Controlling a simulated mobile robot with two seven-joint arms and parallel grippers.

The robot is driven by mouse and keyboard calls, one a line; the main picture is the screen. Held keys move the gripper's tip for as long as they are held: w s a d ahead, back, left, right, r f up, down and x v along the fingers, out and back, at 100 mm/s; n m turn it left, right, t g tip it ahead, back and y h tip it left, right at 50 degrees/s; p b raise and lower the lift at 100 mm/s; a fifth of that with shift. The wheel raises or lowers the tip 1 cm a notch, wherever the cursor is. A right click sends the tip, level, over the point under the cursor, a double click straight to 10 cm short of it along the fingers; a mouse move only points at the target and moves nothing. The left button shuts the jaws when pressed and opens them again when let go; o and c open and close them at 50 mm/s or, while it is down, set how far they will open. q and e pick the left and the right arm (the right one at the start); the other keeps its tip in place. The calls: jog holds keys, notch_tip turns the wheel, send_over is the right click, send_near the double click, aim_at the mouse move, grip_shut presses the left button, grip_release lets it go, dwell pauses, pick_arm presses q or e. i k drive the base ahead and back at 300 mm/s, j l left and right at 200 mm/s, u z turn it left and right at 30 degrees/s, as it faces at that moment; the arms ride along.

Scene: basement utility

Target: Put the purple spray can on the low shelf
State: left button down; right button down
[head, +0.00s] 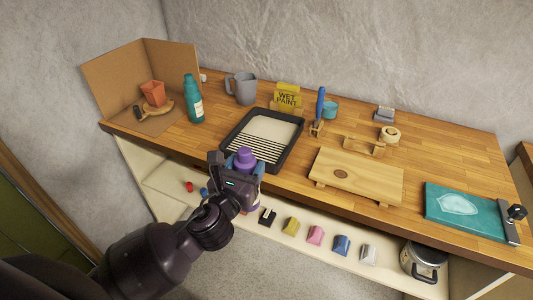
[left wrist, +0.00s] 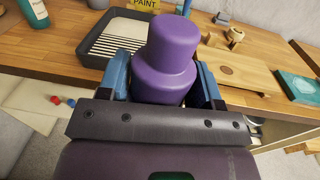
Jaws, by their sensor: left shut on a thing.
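The purple spray can (head: 245,158) is held in my left gripper (head: 243,172), in front of the bench's front edge near the black paint tray. In the left wrist view the can (left wrist: 168,55) stands cap up between the blue fingers of the gripper (left wrist: 162,75), which are shut on its sides. Its lower part is mostly hidden by the gripper. A pale low shelf (head: 325,258) runs under the bench top. A low wooden stand (head: 355,176) with a dark round mark sits on the bench top, right of the can. My right gripper is not in view.
The paint tray (head: 232,150), teal bottle (head: 193,105), grey jug (head: 244,88) and teal mat (head: 462,212) are on the bench (head: 445,160). Several small coloured blocks, including a yellow one (head: 291,226), and a metal pot (head: 420,260) stand on the lower shelf.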

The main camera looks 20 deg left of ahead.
aim_at(169, 179)
jog(key=i+j, duration=0.1)
jog(key=j, duration=1.45)
jog(key=j+z, duration=0.1)
jog(key=j, duration=1.5)
